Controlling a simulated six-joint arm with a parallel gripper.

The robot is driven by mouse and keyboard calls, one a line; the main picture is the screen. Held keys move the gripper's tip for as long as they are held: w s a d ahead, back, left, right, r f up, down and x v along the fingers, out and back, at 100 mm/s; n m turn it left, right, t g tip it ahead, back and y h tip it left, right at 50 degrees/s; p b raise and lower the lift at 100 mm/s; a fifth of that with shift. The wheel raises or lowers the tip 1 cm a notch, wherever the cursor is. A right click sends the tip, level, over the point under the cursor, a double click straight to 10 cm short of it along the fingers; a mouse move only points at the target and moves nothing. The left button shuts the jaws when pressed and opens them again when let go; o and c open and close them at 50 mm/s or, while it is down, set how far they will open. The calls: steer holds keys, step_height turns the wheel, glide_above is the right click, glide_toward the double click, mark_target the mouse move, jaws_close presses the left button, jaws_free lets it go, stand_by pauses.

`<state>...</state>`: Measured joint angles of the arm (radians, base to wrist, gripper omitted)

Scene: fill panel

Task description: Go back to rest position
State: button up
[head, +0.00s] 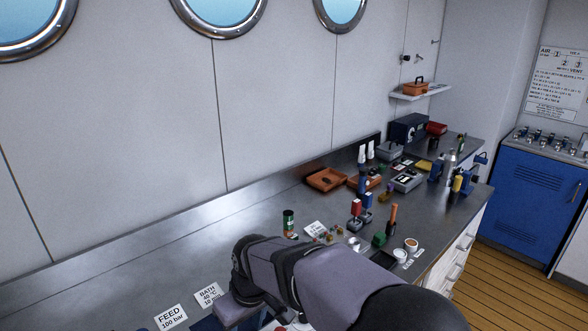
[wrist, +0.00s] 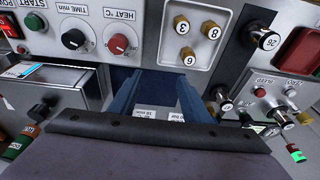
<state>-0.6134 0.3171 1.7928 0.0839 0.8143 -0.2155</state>
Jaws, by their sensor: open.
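My gripper (wrist: 158,84) shows in the wrist view as two blue fingers standing apart, with nothing seen between them but a dark blue surface and white labels beyond. In front of the fingers is a dark bar with bolts, part of my own wrist. The fingers point toward a grey control panel (wrist: 145,30) with knobs and brass fittings. In the head view my arm reaches from the lower right to the lower middle over the bench. There the fingers are mostly hidden or cut off by the bottom edge.
The steel bench (head: 250,215) runs along the wall. Orange trays (head: 326,180), a green-and-red can (head: 289,222), a white cup (head: 400,255) and small tools stand on it beyond my arm. A TIME knob (wrist: 73,39) and a red HEAT knob (wrist: 118,43) are on the panel.

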steer(key=s+d+f+m+h, duration=0.1)
steer(key=s+d+m, duration=0.15)
steer(key=d, duration=0.65)
steer(key=s+d+f+m, duration=0.2)
steer(key=d+m, duration=0.1)
steer(key=d, duration=0.6)
steer(key=s+d+f+m+g+h, duration=0.1)
steer(key=s+d+f+m, duration=0.1)
steer(key=s+d, duration=0.7)
steer(key=shift+s+d+f+m+g, duration=0.3)
steer(key=shift+s+d+f+m, duration=0.1)
steer(key=shift+s+m, duration=0.3)
